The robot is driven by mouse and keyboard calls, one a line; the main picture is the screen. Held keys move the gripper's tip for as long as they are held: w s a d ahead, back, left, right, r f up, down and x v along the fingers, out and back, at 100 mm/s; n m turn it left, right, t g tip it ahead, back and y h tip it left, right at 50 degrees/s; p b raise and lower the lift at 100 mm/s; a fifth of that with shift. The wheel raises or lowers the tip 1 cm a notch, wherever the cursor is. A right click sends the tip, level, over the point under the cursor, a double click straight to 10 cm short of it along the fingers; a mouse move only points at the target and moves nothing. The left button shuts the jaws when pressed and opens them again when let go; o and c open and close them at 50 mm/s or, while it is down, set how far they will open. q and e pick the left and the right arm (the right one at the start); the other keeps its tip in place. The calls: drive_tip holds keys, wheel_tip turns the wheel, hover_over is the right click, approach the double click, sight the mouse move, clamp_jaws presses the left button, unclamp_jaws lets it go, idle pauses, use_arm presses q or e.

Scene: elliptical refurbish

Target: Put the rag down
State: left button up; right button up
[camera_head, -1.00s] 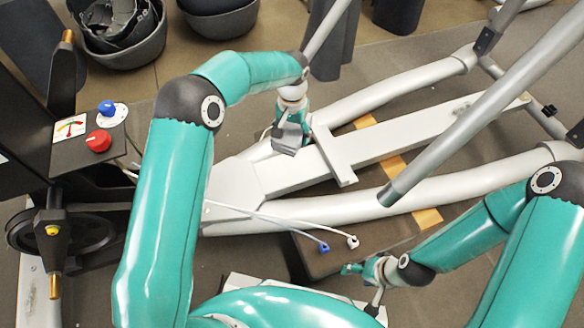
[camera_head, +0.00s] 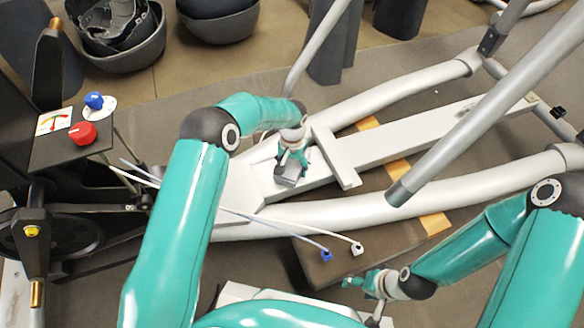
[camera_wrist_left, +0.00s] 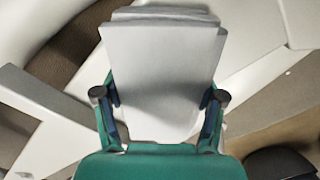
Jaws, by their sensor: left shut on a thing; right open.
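The rag is a grey folded pad (camera_head: 288,174), seen in the head view over the light grey centre beam of the elliptical's frame. My left gripper (camera_head: 291,161) is shut on the rag. In the left wrist view the rag (camera_wrist_left: 160,75) stands out beyond the two fingers (camera_wrist_left: 160,110), pinched between them, with the pale frame behind it. Whether the rag touches the frame is hard to tell. My right gripper (camera_head: 356,282) is open and empty at the lower middle of the head view, apart from the rag.
The elliptical's frame (camera_head: 400,152) has long pale rails and a grey tube (camera_head: 460,130) slanting over it. Two cable ends, blue (camera_head: 326,255) and white (camera_head: 357,249), lie near a brown box. A panel with red (camera_head: 82,133) and blue knobs is left. Grey bins (camera_head: 220,22) stand behind.

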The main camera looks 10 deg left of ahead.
sight(292, 162)
use_arm(q)
drive_tip(key=shift+f, duration=0.25)
drive_tip(key=o, duration=1.3)
drive_tip(key=shift+r, duration=0.5)
wheel_tip(292, 162, up, 12)
drive_tip(key=p, duration=0.4)
drive_tip(key=shift+f, duration=0.2)
